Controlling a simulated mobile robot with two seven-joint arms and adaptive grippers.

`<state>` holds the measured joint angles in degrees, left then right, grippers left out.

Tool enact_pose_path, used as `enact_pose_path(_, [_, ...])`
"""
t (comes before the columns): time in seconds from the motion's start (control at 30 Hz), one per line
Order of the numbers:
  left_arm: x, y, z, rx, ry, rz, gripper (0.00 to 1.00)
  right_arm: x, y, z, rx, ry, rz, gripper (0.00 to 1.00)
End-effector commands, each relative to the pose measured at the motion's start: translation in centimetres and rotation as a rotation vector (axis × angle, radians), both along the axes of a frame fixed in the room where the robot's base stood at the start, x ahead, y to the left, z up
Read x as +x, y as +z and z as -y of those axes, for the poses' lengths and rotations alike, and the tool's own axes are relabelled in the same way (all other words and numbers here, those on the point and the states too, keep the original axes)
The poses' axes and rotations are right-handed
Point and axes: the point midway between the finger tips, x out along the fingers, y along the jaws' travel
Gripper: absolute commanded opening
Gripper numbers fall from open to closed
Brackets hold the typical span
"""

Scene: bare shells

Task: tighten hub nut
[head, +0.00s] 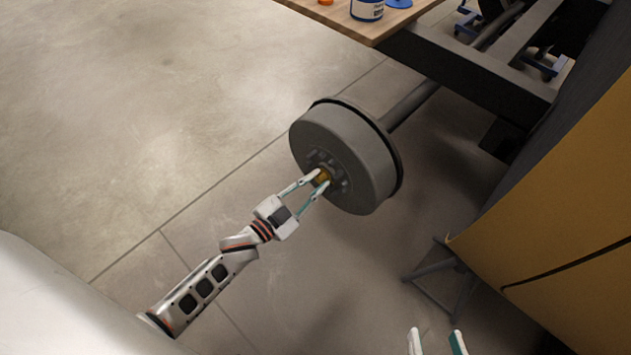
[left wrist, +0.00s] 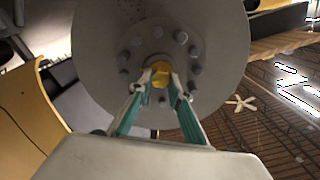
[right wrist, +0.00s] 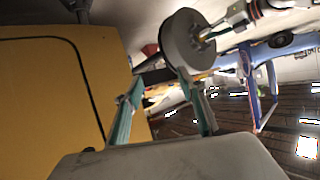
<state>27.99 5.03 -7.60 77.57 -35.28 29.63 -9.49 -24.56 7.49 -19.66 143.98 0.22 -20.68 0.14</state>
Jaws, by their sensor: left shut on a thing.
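The grey hub drum (head: 341,160) sits on the end of an axle, its flat face with a ring of studs turned toward my left arm. A gold hub nut (head: 323,176) is at the centre of that face. My left gripper (head: 319,185) has its fingers on either side of the nut and is shut on it. The nut (left wrist: 160,79) shows between the fingertips in the left wrist view. My right gripper (head: 434,335) is open and empty at the bottom of the head view. In the right wrist view, the drum (right wrist: 184,41) appears beyond its spread fingers.
A large yellow panel (head: 560,230) fills the right side. A dark stand (head: 445,277) is on the floor near it. The floor at left is clear.

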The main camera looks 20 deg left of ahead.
Motion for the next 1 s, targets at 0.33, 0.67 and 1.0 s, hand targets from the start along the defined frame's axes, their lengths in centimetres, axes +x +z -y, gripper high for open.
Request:
enact_pose_path(0.33, [-0.2, -0.4, 0.1, 0.291, 0.000, 0.100, 0.00, -0.7, -0.6, -1.3, 0.083, -0.016, -0.027, 0.40])
enact_pose_path(0.67, [-0.2, -0.4, 0.1, 0.473, -0.001, 0.169, 0.00, -0.9, -0.9, -2.0, 0.146, -0.040, -0.043, 0.40])
enact_pose_path(1.0, [-0.1, -0.2, 0.1, 0.540, 0.000, 0.195, 0.00, -1.2, -0.9, -2.5, 0.169, -0.040, -0.051, 0.40])
